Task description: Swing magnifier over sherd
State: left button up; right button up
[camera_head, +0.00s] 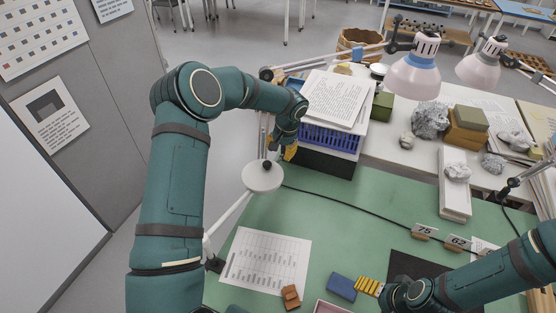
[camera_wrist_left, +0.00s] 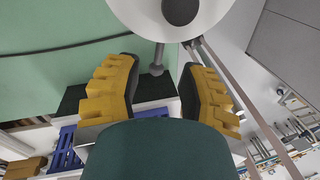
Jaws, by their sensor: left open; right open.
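The magnifier (camera_head: 262,176) is a round white head with a dark knob, on a jointed arm at the left edge of the green table. My left gripper (camera_head: 289,149) is open, just beyond and to the right of it. In the left wrist view the magnifier (camera_wrist_left: 203,22) is at the top, and a small grey knob on a stem (camera_wrist_left: 157,69) shows between the open fingers, apart from both. My right gripper (camera_head: 369,287) is open, low over the dark mat's left edge.
A blue block (camera_head: 342,287) sits beside my right gripper. The dark mat (camera_head: 405,264) lies near number tags (camera_head: 424,231). Papers on a blue crate (camera_head: 328,139) stand close to my left gripper. Lamps (camera_head: 415,75) overhang the back.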

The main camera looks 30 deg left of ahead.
aim_at(277, 162)
pick_arm(q)
jog(key=shift+w+a+f, duration=0.1)
jog(key=shift+a+f, duration=0.1)
jog(key=shift+f, duration=0.7)
jog(key=shift+s+a+f, duration=0.1)
jog(key=shift+a+f, duration=0.05)
jog(key=shift+f, duration=0.7)
jog(key=shift+w+a+f, duration=0.1)
jog(key=shift+a+f, duration=0.1)
jog(key=shift+f, duration=0.7)
grip_shut()
